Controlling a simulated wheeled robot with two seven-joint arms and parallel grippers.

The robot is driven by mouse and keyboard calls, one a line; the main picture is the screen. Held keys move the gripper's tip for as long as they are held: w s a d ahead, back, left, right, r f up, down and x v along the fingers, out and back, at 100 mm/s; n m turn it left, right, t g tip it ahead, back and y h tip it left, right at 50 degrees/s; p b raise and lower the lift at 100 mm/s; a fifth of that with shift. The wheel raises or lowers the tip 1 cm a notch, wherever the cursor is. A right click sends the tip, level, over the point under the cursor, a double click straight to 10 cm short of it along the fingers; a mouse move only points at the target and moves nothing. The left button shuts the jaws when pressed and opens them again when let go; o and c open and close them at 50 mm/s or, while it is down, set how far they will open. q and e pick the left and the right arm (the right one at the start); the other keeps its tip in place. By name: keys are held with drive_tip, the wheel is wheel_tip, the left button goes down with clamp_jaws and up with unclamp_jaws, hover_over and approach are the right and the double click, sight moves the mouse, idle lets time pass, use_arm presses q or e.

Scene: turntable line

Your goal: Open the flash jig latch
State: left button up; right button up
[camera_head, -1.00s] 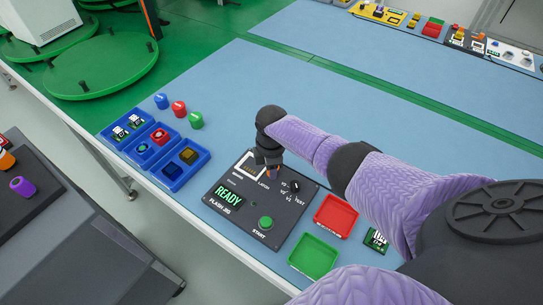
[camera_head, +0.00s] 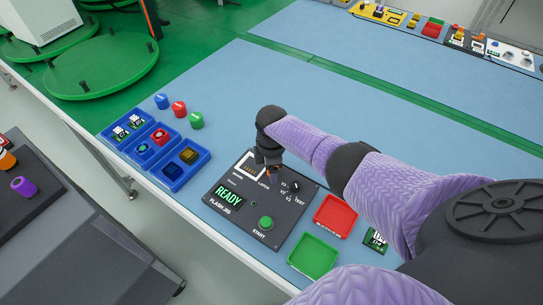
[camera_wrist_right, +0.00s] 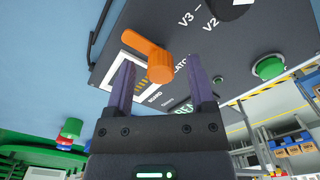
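The flash jig (camera_head: 235,215) is a dark panel with a lit READY display, a green START button (camera_head: 265,222) and a dark selector knob (camera_head: 294,186). Its orange latch (camera_wrist_right: 158,62) shows clearly in the right wrist view, lying partly across the white-framed board slot. My right gripper (camera_head: 270,170) is low over the latch; in the wrist view its two purple fingers (camera_wrist_right: 160,84) are apart, on either side of the latch's round end, with gaps visible. In the head view the gripper mostly hides the latch. My left gripper is not in view.
Blue bins (camera_head: 151,145) with small parts stand left of the jig, with several coloured knobs behind them. A red tray (camera_head: 335,215) and a green tray (camera_head: 313,257) lie to the jig's right, beside a small green board (camera_head: 376,240).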

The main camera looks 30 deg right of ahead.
wheel_tip(320, 180, up, 9)
drive_tip(key=p, duration=0.5)
drive_tip(key=shift+r, duration=0.45)
